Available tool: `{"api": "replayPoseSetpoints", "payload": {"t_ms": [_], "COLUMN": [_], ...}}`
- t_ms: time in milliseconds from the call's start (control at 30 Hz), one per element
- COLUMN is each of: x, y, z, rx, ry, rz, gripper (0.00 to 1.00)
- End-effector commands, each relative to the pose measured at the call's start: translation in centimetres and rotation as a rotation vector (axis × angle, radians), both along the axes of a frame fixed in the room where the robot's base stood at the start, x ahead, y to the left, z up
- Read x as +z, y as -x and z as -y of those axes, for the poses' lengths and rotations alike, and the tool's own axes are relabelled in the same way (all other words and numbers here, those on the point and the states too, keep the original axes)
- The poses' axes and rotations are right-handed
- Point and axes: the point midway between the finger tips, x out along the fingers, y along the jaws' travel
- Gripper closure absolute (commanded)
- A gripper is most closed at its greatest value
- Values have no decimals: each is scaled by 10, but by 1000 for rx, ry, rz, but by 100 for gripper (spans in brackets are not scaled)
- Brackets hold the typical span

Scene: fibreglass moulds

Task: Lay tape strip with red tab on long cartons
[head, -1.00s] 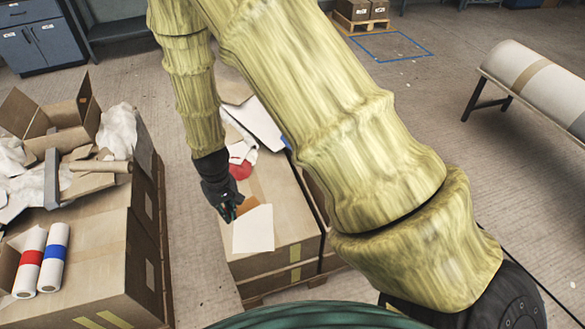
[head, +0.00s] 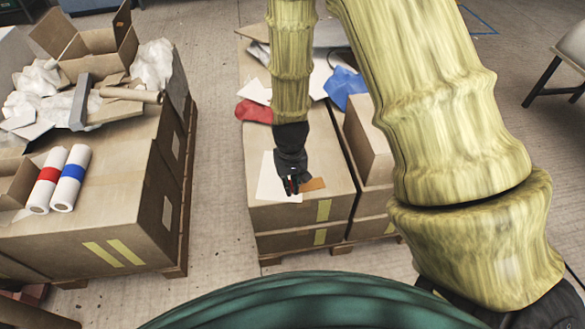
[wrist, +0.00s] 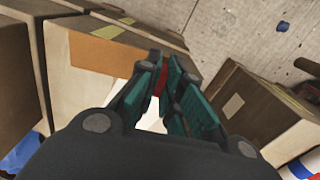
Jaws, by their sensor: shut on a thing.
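The long cartons (head: 341,165) are stacked side by side on a pallet in the middle of the head view. My gripper (head: 291,187) is over the front of their top. Its fingers (wrist: 165,91) are shut on a small red tab (wrist: 161,80), seen between them in the wrist view. A white strip or sheet (head: 268,188) shows beside and behind the fingers over the carton top. It also shows between the fingers in the wrist view (wrist: 150,121). I cannot tell whether it touches the carton. An orange-brown patch (head: 314,184) lies right of the fingers.
Red cloth (head: 254,111), blue cloth (head: 345,88) and white pieces lie farther back on the cartons. A taller box (head: 367,140) stands at right. Another pallet at left bears a large carton (head: 95,215), two rolls (head: 69,180) and scrap. Bare floor separates the pallets.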

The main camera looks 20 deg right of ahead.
Motion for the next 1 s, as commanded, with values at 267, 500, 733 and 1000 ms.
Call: {"api": "replayPoseSetpoints", "payload": {"t_ms": [267,500,733,1000], "x": [-58,-79,-82,-87], "y": [18,27,17,-33], "z": [14,21,18,-1], "rx": [-58,-88,-95,-93], "ry": [1,2,3,4], "rz": [-1,-1,0,0], "gripper": [100,100,100,100]}}
